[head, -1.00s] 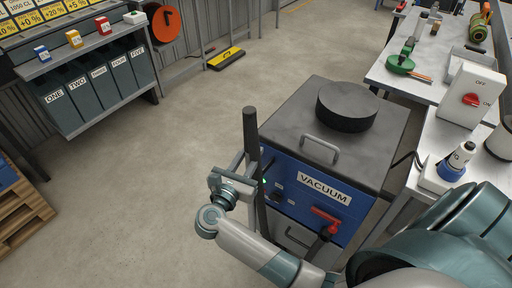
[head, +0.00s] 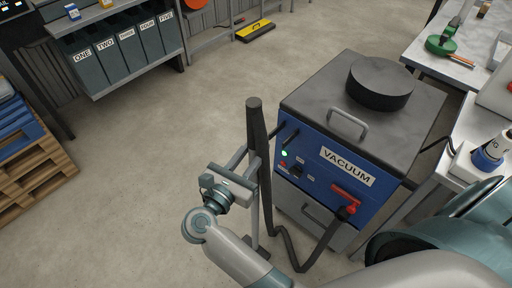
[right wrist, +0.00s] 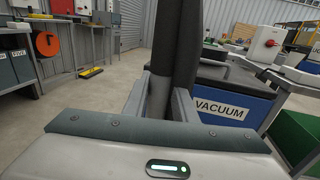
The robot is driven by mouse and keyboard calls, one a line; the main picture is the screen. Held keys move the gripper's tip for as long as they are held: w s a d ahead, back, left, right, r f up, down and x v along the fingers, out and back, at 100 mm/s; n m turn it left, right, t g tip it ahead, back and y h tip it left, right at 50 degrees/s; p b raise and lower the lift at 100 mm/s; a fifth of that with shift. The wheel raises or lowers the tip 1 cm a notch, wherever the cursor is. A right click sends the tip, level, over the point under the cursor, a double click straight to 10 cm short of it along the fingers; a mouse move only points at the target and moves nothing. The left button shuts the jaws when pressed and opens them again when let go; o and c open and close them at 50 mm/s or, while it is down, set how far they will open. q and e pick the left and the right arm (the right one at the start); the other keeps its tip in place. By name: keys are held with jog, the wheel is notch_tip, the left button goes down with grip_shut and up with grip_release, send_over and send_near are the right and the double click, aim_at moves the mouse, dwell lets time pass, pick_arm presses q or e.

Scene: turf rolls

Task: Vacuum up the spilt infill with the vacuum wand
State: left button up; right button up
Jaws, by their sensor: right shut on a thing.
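The vacuum wand (head: 256,122) is a dark, thick tube standing nearly upright left of the vacuum. My right gripper (head: 252,168) is shut on it, with a finger on either side of the tube in the right wrist view (right wrist: 160,98). A dark hose (head: 287,250) runs from the wand's lower part to the red fitting (head: 346,200) on the vacuum. The vacuum (head: 300,175) is a blue and grey cabinet with a lit green lamp (head: 284,153). The wand's lower end is partly hidden by my arm. No spilt infill shows in these frames. My left gripper is not in view.
Numbered bins (head: 120,55) stand at the back left and wooden pallets (head: 40,170) at the left edge. A workbench (head: 462,58) is at the right. A yellow and black floor piece (head: 256,31) lies at the back. The floor (head: 150,130) left of the wand is clear.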

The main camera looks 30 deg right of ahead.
aim_at(252, 143)
dwell(0.4)
jog(key=shift+w+d+n+t+y, duration=0.2)
jog(key=shift+d+n+t+y, duration=0.3)
jog(key=shift+d+n+t, duration=0.15)
jog(key=s+r+n+t+y, duration=0.1)
jog(key=n+t+y, duration=0.1)
jog(key=n+y, duration=0.1)
jog(key=s+a+r+n+t+y, duration=0.1)
jog(key=r+n+t+y, duration=0.1)
jog(key=y, duration=0.3)
jog(key=s+r+n+t+y, duration=0.1)
jog(key=n+t+y, duration=0.1)
jog(key=n+y, duration=0.2)
jog(key=shift+s+a+r+t+y, duration=0.1)
jog(key=shift+a+r+t+y, duration=0.05)
jog(key=shift+a+t+y, duration=0.2)
jog(key=shift+s+a+r+n+y, duration=0.3)
jog(key=shift+s+a+n+y, duration=0.15)
jog(key=shift+y, duration=0.2)
jog(key=shift+w, duration=0.15)
